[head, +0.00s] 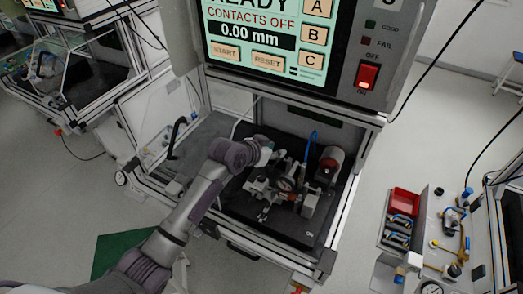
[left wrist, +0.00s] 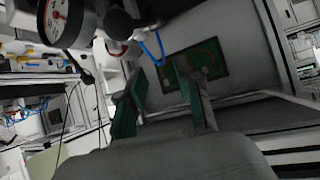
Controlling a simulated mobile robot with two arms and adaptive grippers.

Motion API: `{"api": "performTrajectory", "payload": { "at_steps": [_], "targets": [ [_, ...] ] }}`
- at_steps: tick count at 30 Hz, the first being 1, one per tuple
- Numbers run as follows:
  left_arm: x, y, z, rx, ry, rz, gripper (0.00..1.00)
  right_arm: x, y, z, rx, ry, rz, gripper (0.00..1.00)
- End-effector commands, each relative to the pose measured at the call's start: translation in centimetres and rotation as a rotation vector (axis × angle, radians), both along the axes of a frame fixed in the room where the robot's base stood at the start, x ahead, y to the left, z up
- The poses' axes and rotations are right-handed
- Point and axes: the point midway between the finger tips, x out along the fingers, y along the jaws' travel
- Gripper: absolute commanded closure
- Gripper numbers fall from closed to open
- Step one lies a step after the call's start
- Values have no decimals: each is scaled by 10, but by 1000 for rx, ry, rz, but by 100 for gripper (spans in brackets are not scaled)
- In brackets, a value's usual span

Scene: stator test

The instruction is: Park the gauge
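The gauge is a round dial with a white face and red needle (left wrist: 68,17). It shows at the top left of the left wrist view. In the head view its dial (head: 286,184) sits among the metal fixture parts inside the test cabinet. My left gripper (head: 266,157) is inside the cabinet, just above and left of the dial. In the left wrist view its two green-padded fingers (left wrist: 162,74) stand apart with nothing clearly between them. The gauge is beside the fingers, not between them. My right gripper is not in view.
The cabinet's screen (head: 262,35) reads contacts off and 0.00 mm. A red switch (head: 367,76) is lit to its right. A red-ended cylinder (head: 330,163) and a blue hose (head: 311,143) are near the dial. A cart with a red bin (head: 404,202) stands right.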

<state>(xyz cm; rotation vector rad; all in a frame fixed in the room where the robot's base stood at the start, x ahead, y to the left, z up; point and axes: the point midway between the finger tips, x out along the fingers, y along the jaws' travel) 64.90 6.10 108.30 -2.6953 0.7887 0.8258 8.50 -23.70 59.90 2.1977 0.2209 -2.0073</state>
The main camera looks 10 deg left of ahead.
Motion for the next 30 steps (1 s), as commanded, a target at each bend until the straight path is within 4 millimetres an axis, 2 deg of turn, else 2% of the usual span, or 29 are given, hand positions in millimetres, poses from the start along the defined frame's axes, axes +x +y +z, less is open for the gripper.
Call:
{"api": "performTrajectory", "payload": {
  "at_steps": [6, 12, 18, 30],
  "targets": [
    [-34, 23, 28, 1, -3, 3, 66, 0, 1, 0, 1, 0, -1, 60],
    [-54, 36, 44, 0, -2, 3, 66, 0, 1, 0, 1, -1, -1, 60],
    [-61, 41, 49, -1, 1, 3, 66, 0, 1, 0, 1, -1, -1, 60],
    [-61, 40, 50, -2, 0, 3, 66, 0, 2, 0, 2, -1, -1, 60]
  ]
}}
